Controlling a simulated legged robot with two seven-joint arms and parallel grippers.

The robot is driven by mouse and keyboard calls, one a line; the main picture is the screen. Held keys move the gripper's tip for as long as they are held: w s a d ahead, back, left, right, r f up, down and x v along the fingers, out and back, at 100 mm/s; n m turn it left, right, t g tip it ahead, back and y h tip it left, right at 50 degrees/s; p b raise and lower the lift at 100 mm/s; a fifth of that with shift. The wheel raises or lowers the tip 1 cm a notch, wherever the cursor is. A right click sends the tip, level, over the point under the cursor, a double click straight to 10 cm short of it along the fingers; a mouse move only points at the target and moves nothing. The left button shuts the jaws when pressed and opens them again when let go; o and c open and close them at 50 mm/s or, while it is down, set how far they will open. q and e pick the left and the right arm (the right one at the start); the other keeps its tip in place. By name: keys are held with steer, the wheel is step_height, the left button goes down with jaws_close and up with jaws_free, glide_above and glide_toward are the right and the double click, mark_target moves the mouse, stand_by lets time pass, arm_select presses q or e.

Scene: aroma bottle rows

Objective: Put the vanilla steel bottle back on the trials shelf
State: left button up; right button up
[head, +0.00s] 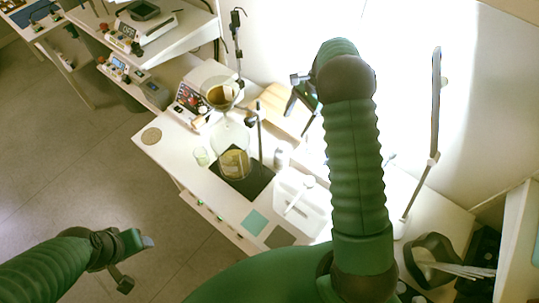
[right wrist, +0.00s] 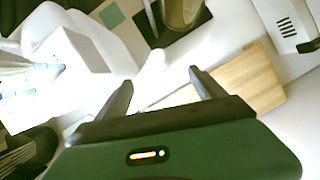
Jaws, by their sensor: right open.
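My right gripper (head: 300,92) is over the back of the white bench, partly hidden by my arm. In the right wrist view its fingers (right wrist: 160,88) are spread, with nothing between them. My left gripper (head: 137,264) hangs over the floor at the lower left, its fingers apart and empty. A small grey, bottle-like cylinder (head: 280,157) stands on the bench right of the black mat; I cannot tell whether it is the vanilla steel bottle. No label is readable. I cannot make out the trials shelf for sure; my right arm hides part of the bench.
Glassware with amber liquid (head: 234,163) stands on a black mat (head: 262,180). A white instrument (head: 190,100) and a wooden board (head: 268,102) are behind, the board also below the gripper in the wrist view (right wrist: 245,80). A white tray (head: 312,207) is mid-bench. A lamp pole (head: 421,187) rises at right.

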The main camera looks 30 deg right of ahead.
mark_target(278, 152)
steer(key=shift+m, duration=0.3)
steer(key=x, duration=0.5)
steer(key=a+p+x, duration=0.1)
steer(key=x, duration=0.5)
steer(key=shift+w+a+r, duration=0.15)
steer(key=shift+r, duration=0.05)
steer(key=shift+a+f+p, duration=0.15)
steer(key=shift+f+p, duration=0.15)
steer(key=shift+p, duration=0.05)
steer(key=shift+y, duration=0.3)
steer(key=f+p, duration=0.1)
steer(key=f, duration=0.3)
steer(key=shift+s+f, duration=0.15)
steer(key=shift+s, duration=0.05)
steer(key=shift+w+f, duration=0.1)
steer(key=shift+f, duration=0.25)
steer(key=shift+a, duration=0.15)
steer(key=shift+a+r, duration=0.3)
steer(key=shift+a, duration=0.2)
steer(key=c, duration=1)
steer(key=shift+d+f, duration=0.15)
steer(key=shift+d, duration=0.3)
jaws_close()
arm_select(q)
steer(key=v, duration=0.3)
steer(key=shift+w+d+r, duration=0.1)
steer(key=shift+d, duration=0.1)
arm_select(e)
steer(key=shift+s, duration=0.2)
